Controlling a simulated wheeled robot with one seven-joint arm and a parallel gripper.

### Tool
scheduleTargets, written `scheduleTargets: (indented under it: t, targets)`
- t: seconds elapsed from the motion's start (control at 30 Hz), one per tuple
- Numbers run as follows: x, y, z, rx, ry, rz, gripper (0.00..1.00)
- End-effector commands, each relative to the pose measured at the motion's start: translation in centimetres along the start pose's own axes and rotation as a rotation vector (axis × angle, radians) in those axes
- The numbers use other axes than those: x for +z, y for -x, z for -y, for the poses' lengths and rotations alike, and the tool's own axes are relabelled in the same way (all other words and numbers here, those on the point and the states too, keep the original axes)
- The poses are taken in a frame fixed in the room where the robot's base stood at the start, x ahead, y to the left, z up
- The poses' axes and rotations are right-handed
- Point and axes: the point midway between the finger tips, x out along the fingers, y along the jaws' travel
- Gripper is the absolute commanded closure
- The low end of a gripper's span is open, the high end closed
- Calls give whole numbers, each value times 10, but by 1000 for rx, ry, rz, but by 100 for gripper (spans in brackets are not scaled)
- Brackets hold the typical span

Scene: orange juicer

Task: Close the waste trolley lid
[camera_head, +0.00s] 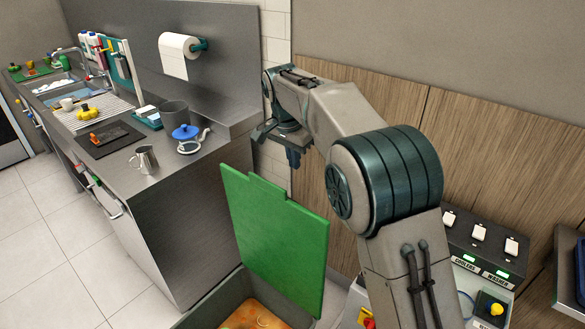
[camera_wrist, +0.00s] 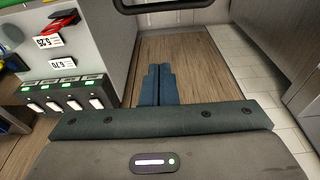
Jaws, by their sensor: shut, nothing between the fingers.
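The waste trolley (camera_head: 196,317) stands at the bottom centre of the head view, a dark bin with orange and brown waste inside. Its green lid (camera_head: 272,238) stands open, raised nearly upright along the bin's right side. My gripper (camera_head: 293,158) is above and behind the lid's top edge, near the wall, and appears apart from it. In the wrist view my gripper (camera_wrist: 158,70) has its two fingers together, with nothing between them.
A steel counter (camera_head: 155,190) with a jug (camera_head: 146,158), a blue-lidded kettle (camera_head: 186,134) and a sink stands left of the trolley. A switch panel (camera_head: 480,240) is at the right, also in the wrist view (camera_wrist: 75,95). Wood panelling lines the wall. Tiled floor (camera_head: 50,270) is clear at left.

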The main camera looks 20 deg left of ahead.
Motion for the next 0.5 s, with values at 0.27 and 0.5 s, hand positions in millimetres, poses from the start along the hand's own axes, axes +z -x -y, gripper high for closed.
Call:
scheduleTargets:
  t: [0.27,0.5]
  targets:
    - [0,-57,-2,5,1,4,100]
    - [16,-77,0,-1,4,1,100]
